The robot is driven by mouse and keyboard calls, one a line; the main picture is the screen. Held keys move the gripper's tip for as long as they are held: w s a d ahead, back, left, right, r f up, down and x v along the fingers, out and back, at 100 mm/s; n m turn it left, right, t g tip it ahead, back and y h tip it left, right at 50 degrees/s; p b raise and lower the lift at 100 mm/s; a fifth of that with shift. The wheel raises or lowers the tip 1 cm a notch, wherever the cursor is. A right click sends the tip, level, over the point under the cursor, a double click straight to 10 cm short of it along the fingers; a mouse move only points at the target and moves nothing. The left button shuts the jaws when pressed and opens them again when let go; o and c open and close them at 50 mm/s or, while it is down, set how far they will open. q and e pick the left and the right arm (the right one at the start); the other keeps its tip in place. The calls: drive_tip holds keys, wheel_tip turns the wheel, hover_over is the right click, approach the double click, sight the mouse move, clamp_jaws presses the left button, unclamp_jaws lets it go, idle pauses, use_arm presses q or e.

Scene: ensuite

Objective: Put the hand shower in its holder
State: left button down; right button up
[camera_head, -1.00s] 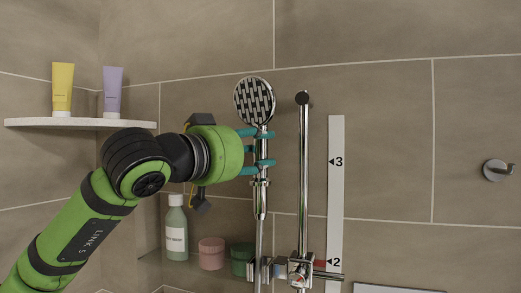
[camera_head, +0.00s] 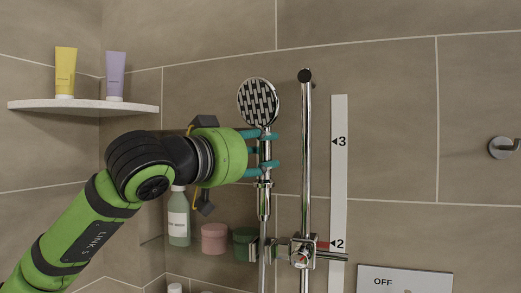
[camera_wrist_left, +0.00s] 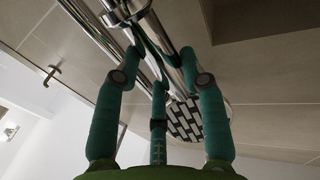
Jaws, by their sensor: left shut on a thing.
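The chrome hand shower (camera_head: 258,103) is upright, its dark-patterned spray face toward the head camera. My left gripper (camera_head: 265,153) has its teal fingers shut around its handle. In the left wrist view the fingers (camera_wrist_left: 160,62) close on the chrome handle, and the spray face (camera_wrist_left: 186,120) shows behind them. The holder (camera_head: 255,250) is a chrome bracket on the slider (camera_head: 302,251) of the riser rail (camera_head: 306,160). The handle's lower end is above the holder in the picture, left of the rail. The hose runs down past the holder; their depth relation is unclear. My right gripper is out of view.
A white scale strip (camera_head: 339,190) stands right of the rail, the red pointer near 2. A corner shelf (camera_head: 80,105) holds two tubes. An OFF panel (camera_head: 404,280) is lower right.

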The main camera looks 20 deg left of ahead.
sight(263, 204)
use_arm(q)
drive_tip(key=shift+s+a+f+b, duration=0.1)
drive_tip(key=shift+f+b, duration=0.75)
drive_tip(key=shift+f, duration=0.25)
drive_tip(key=shift+f+b, duration=3.1)
drive_tip(key=shift+f, duration=0.5)
drive_tip(key=c, duration=0.6)
unclamp_jaws()
drive_tip(key=shift+c, duration=0.2)
